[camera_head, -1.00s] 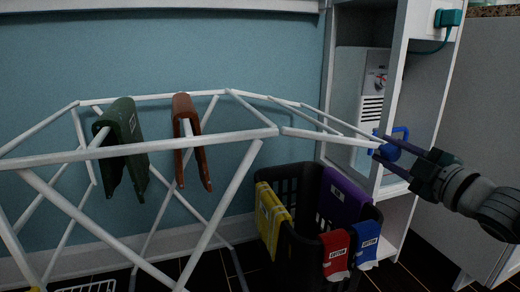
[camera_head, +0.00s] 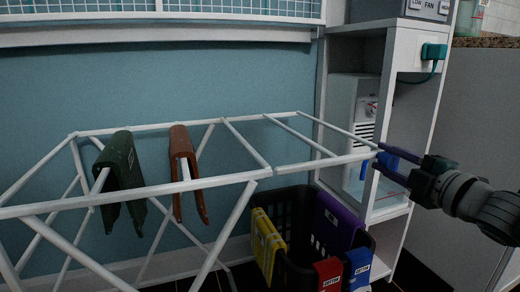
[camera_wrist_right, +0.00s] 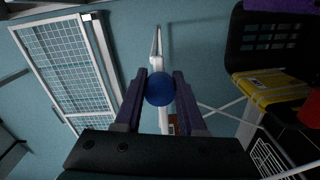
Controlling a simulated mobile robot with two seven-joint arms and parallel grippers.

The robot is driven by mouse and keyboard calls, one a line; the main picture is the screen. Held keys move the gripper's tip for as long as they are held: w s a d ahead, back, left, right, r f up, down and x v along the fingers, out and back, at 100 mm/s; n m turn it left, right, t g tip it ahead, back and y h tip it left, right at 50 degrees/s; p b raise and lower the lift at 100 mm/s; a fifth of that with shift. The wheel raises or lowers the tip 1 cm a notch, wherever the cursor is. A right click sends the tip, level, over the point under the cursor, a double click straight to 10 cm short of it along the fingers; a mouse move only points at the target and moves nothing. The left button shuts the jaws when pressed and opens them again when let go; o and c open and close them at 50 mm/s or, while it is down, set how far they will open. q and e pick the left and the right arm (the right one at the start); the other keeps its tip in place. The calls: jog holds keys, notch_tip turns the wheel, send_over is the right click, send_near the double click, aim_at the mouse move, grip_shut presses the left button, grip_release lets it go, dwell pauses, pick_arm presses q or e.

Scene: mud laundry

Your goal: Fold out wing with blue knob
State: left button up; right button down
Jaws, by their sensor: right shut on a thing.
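The white drying rack (camera_head: 130,197) stands against the blue wall. Its right wing (camera_head: 325,162) extends to the right, roughly level and in line with the rack's top. The blue knob (camera_head: 387,160) is at the wing's outer front corner. My right gripper (camera_head: 384,163) comes in from the right and is shut on the knob. In the right wrist view the blue knob (camera_wrist_right: 160,88) sits between both fingers, with the white wing bar behind it. My left gripper is out of view.
A green cloth (camera_head: 122,172) and a brown cloth (camera_head: 182,160) hang on the rack. Below the wing stands a black basket (camera_head: 292,215) with yellow, purple, red and blue cloths over its rim. A white shelf unit (camera_head: 398,110) stands close behind my right gripper.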

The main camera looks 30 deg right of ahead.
jog(key=c, duration=0.6)
grip_release()
jog(key=shift+r, duration=0.25)
jog(key=shift+o, duration=0.5)
jog(key=shift+s+a+p, duration=0.1)
jog(key=shift+s+p, duration=0.2)
jog(key=p+v, duration=0.3)
jog(key=v, duration=0.6)
jog(key=shift+s, duration=0.15)
